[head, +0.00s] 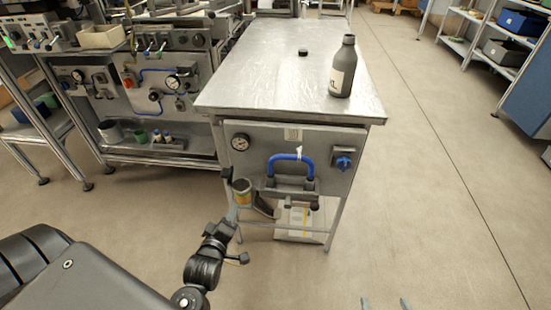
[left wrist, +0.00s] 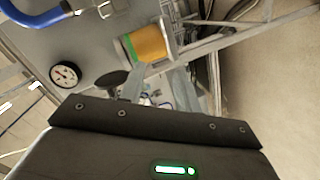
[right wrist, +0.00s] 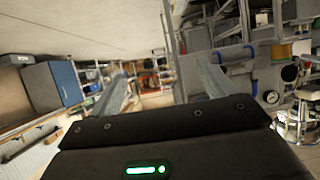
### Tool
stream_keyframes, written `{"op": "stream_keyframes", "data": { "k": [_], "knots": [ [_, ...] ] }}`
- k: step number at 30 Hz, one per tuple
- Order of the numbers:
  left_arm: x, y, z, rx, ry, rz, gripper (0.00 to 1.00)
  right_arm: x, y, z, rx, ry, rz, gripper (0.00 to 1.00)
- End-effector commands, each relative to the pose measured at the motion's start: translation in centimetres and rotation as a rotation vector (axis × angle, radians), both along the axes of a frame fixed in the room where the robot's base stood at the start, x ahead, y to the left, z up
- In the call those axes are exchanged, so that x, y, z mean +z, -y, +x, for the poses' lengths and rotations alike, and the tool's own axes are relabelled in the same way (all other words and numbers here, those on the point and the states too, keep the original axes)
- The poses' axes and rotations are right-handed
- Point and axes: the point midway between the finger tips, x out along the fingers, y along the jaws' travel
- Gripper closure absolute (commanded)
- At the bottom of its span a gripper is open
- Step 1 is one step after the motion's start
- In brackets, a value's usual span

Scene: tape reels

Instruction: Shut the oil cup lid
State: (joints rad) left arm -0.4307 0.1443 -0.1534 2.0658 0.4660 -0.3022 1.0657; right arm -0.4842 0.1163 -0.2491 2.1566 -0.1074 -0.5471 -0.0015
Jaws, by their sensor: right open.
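The oil cup (head: 243,197) is a small yellow-and-green cylinder on the front of the metal bench, below the gauge. It also shows in the left wrist view (left wrist: 150,44). A dark round piece (left wrist: 110,84), apparently the cup's lid, stands open beside the cup, on the gauge side; in the head view it is a small dark shape (head: 226,174). My left gripper (left wrist: 159,80) is close to the cup and the lid, its fingers parted with nothing between them. I cannot tell if it touches either. My right gripper (head: 384,303) is open and empty, low, away from the bench.
The bench front has a pressure gauge (head: 240,143), a blue handle (head: 289,158) and a blue knob (head: 344,163). A grey bottle (head: 343,68) and a black cap (head: 303,52) are on the bench top. The floor at the right is free.

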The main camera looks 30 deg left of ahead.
Motion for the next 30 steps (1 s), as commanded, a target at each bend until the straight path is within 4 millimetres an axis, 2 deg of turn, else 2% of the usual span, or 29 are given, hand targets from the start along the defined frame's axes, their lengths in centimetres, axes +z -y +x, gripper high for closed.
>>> {"op": "stream_keyframes", "data": {
  "k": [4, 6, 9, 17, 20, 30],
  "knots": [
    [4.7, -1.3, -0.8, 0.073, 0.208, -0.176, 0.67, 4.9, -0.5, -0.6, 0.020, 0.139, 0.037, 0.18],
    [6.5, -1.7, -1.3, 0.089, 0.268, -0.232, 0.67, 6.8, -0.6, -1.0, 0.026, 0.176, 0.047, 0.18],
    [8.1, -2.0, -1.7, 0.102, 0.317, -0.278, 0.67, 8.4, -0.6, -1.4, 0.029, 0.209, 0.054, 0.18],
    [8.8, -2.3, -1.3, 0.104, 0.334, -0.293, 0.67, 9.2, -0.4, -1.5, 0.032, 0.226, 0.060, 0.18],
    [8.8, -2.6, -0.2, 0.103, 0.335, -0.291, 0.67, 9.5, -0.6, -1.4, 0.037, 0.244, 0.069, 0.18],
    [8.7, -4.7, 5.7, 0.103, 0.333, -0.290, 0.67, 11.6, -2.0, -1.5, 0.075, 0.375, 0.131, 0.18]
  ]
}}
